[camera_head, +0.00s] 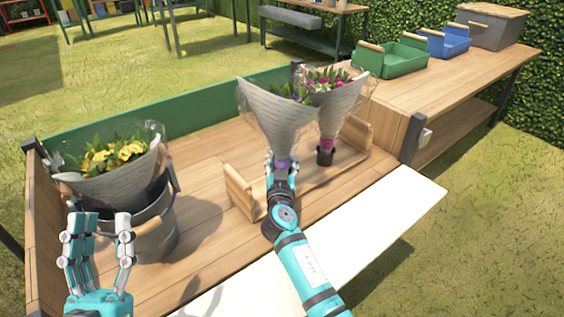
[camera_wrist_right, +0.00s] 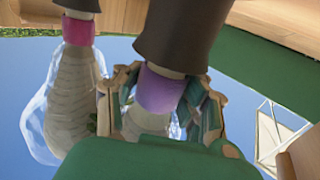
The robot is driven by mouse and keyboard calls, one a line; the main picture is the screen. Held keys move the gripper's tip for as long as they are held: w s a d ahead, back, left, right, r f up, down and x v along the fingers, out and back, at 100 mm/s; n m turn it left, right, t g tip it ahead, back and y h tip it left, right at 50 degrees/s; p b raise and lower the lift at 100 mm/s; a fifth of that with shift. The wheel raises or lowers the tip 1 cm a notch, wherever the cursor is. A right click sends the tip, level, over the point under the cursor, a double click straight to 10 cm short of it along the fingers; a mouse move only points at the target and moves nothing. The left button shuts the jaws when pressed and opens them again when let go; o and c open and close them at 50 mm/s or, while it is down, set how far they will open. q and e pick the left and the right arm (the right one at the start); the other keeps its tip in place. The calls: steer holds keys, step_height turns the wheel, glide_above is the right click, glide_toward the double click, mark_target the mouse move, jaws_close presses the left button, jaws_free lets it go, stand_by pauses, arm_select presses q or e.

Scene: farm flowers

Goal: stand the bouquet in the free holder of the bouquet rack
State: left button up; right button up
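The bouquet (camera_head: 277,122) in a pale paper cone with a purple band stands near upright over the left part of the wooden bouquet rack (camera_head: 240,192). My right gripper (camera_head: 281,165) is around its band. In the right wrist view the gripper's fingers (camera_wrist_right: 165,105) flank the purple band (camera_wrist_right: 160,90) closely. The stem below the band runs to a brown cup holder (camera_wrist_right: 172,38), which hides its end; I cannot tell how deep it sits. Another bouquet (camera_head: 338,103) with a pink band stands in the right holder (camera_head: 325,157). My left gripper (camera_head: 98,218) is open and empty.
A metal bucket (camera_head: 155,238) holding a yellow-flower bouquet (camera_head: 112,160) stands on the left of the wooden bench, behind my left gripper. A green back board (camera_head: 180,108) edges the bench. A white panel (camera_head: 375,225) lies at the front. Green and blue crates stand on the right-hand table.

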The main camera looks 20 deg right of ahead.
steer(key=shift+o, duration=1)
steer(key=v, duration=0.7)
steer(key=shift+s+a+p, duration=0.1)
steer(key=shift+s+p, duration=0.2)
steer(key=shift+p, duration=0.05)
arm_select(q)
steer(key=shift+w+d+f+g, duration=0.1)
steer(key=shift+w+f+g, duration=0.8)
steer(key=shift+f, duration=0.15)
